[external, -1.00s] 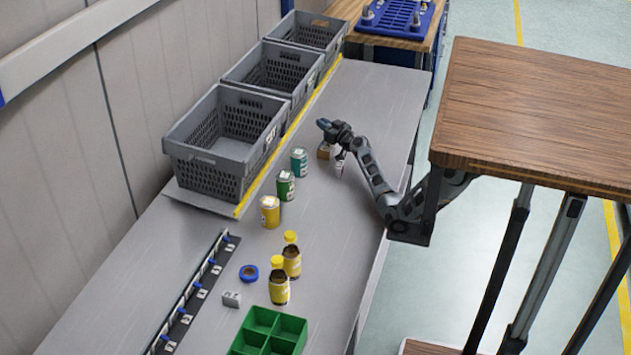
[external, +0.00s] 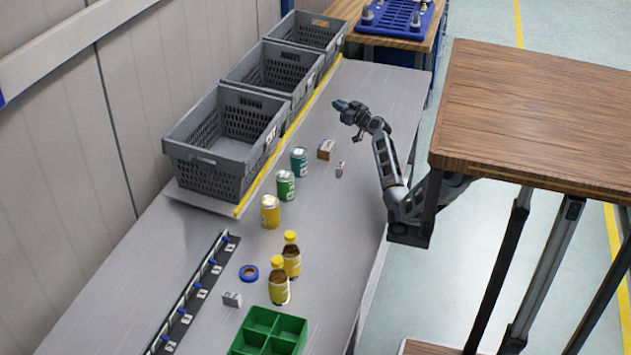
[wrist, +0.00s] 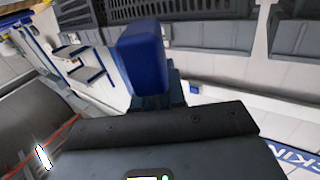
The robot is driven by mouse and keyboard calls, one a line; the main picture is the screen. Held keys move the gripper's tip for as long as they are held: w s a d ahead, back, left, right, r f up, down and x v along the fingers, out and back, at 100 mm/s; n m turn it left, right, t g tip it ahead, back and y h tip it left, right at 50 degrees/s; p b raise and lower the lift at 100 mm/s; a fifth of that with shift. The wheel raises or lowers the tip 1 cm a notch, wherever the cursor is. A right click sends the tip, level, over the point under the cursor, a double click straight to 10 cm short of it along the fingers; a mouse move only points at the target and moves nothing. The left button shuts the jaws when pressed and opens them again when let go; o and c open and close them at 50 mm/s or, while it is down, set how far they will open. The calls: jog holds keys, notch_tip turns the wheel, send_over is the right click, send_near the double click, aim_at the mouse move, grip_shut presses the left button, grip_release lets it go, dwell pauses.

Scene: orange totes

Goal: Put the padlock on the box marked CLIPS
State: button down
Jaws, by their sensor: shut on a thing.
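My gripper (external: 345,106) is raised above the table, pointing toward the grey crates. It is shut on a blue block, which shows up close in the wrist view (wrist: 143,55); I cannot tell what the block is. A small silver piece, padlock-like in shape (external: 340,170), stands on the table below my gripper, apart from it. Behind it to the left is a small brown box (external: 326,149) with a pale label too small to read. A grey box (external: 231,299) with a pale face lies near the front; no CLIPS marking can be read.
Grey crates (external: 205,153) line the wall behind a yellow strip. Teal (external: 299,162), green (external: 285,186) and yellow (external: 270,211) cans, two yellow-capped bottles (external: 291,258), a blue tape roll (external: 249,273) and a green divided tray (external: 268,335) stand nearer. The table's right side is clear.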

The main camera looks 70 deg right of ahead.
jog(key=s+r+n+y, duration=0.1)
jog(key=s+a+r+n+t+y+b, duration=0.1)
jog(key=s+r+y, duration=0.1)
jog(key=shift+s+a+n+t, duration=0.1)
jog(key=shift+s+n+t, duration=0.2)
jog(key=w+a+f+p, duration=0.1)
jog(key=w+a+f, duration=0.4)
jog(key=w+f, duration=0.4)
jog(key=shift+w+f+p, duration=0.15)
jog(key=shift+f+p, duration=0.25)
jog(key=shift+f, duration=0.3)
jog(key=shift+f, duration=0.15)
jog(key=c, duration=1.2)
grip_release()
